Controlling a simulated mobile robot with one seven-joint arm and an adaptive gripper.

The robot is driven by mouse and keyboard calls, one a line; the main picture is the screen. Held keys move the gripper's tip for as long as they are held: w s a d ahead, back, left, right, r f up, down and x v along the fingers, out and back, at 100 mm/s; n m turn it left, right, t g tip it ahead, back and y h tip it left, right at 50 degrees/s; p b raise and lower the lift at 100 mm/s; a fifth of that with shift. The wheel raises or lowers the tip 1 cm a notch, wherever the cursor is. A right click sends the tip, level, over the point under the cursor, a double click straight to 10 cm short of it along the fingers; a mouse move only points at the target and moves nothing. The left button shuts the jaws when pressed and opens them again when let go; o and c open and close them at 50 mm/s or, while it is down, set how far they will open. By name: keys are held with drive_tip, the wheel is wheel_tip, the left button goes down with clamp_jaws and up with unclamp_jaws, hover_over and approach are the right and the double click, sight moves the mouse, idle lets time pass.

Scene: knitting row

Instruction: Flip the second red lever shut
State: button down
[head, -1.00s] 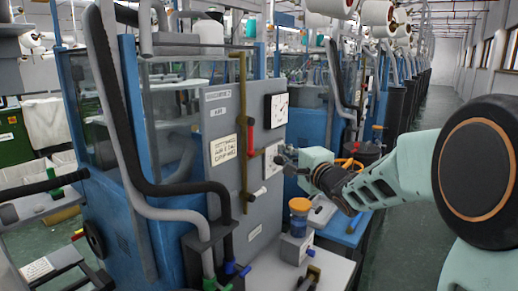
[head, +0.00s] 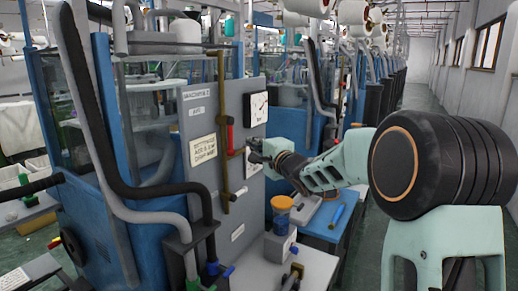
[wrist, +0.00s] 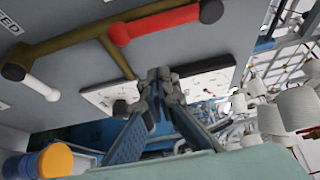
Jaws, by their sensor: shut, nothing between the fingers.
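A red lever (head: 230,138) stands upright on the grey panel (head: 212,105), beside a vertical brass pipe (head: 221,100). In the wrist view the red lever (wrist: 160,24) has a dark end and crosses the top, next to the brass pipe (wrist: 75,42). I see only one red lever clearly. My gripper (head: 252,158) is in front of the panel, to the right of and below the red lever. In the wrist view its fingertips (wrist: 160,75) are together and empty, apart from the red lever in the picture.
A white-handled lever (head: 238,193) sits lower on the pipe. An orange-capped jar (head: 282,209) stands below my gripper. Black and grey hoses (head: 150,190) run at the left. The aisle (head: 425,120) is open at right.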

sight(230, 138)
drive_tip(key=a, duration=0.2)
drive_tip(key=a+b, duration=0.1)
drive_tip(key=shift+s+a, duration=0.3)
drive_tip(key=shift+a, duration=0.1)
drive_tip(key=shift+s+r+p, duration=0.1)
drive_tip(key=shift+p, duration=0.5)
